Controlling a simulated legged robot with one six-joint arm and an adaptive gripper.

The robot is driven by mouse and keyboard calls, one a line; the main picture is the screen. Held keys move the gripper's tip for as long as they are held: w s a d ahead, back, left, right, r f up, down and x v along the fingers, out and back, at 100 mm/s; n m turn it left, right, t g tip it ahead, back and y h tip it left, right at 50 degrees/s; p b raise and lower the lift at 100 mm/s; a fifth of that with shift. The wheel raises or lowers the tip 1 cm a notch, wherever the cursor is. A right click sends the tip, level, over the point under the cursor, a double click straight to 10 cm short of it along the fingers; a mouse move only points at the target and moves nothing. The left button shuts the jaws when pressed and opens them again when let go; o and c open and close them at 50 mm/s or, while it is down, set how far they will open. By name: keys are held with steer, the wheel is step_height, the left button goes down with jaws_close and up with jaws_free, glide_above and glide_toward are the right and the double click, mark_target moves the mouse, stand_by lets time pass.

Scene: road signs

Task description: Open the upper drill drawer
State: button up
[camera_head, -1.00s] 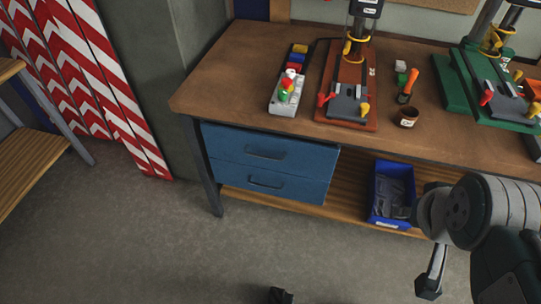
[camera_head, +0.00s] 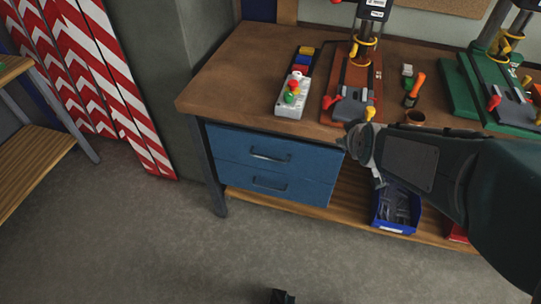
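The upper drill drawer (camera_head: 235,140) is the top one of two blue drawers under the left end of the wooden workbench. Its front looks flush with the lower drawer (camera_head: 235,176), so it appears shut. A dark bar handle (camera_head: 270,157) runs across its middle. My arm comes in from the right, and my gripper (camera_head: 357,150) is at its end, just right of the drawer's right edge. It appears apart from the handle. The fingers are small and seen at an angle, so their opening is not clear.
The workbench (camera_head: 222,75) carries a control box (camera_head: 293,97) with coloured buttons, a red-based drill press (camera_head: 350,88) and a green-based one (camera_head: 490,90). A blue bin (camera_head: 395,212) stands on the lower shelf. The bench leg (camera_head: 212,175) is left of the drawers.

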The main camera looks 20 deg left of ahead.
steer(key=w+a+f+n+t, duration=0.1)
steer(key=w+a+f+n, duration=0.2)
steer(key=w+a+f, duration=0.25)
steer(key=n+t+y, duration=0.4)
steer(key=n, duration=0.6)
glide_toward(269, 158)
steer(key=x, duration=1)
steer(key=shift+w+f, duration=0.2)
steer(key=shift+f, duration=0.15)
steer(key=shift+c, duration=0.3)
jaws_close()
